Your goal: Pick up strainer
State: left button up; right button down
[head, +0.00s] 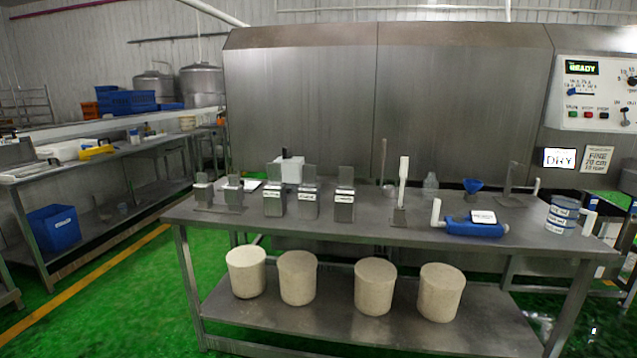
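I cannot tell for sure which thing is the strainer. On the steel table (390,232), a round blue-and-grey stacked piece with labels (562,214) stands near the right end, close to a white handle (588,223). A small blue funnel-shaped piece (473,185) stands towards the back, right of the middle. A blue roller-like piece (472,228) with white ends and a white label lies near the front edge. Neither of my grippers is in view.
Several metal holders (308,200) stand on the table's left half. A white upright handle (403,182) stands in the middle. Pale cylinders (374,286) stand on the lower shelf. A control panel (600,95) is on the machine behind. Green floor lies clear at left.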

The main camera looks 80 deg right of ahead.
aim_at(204, 192)
jog(key=z, duration=1.8)
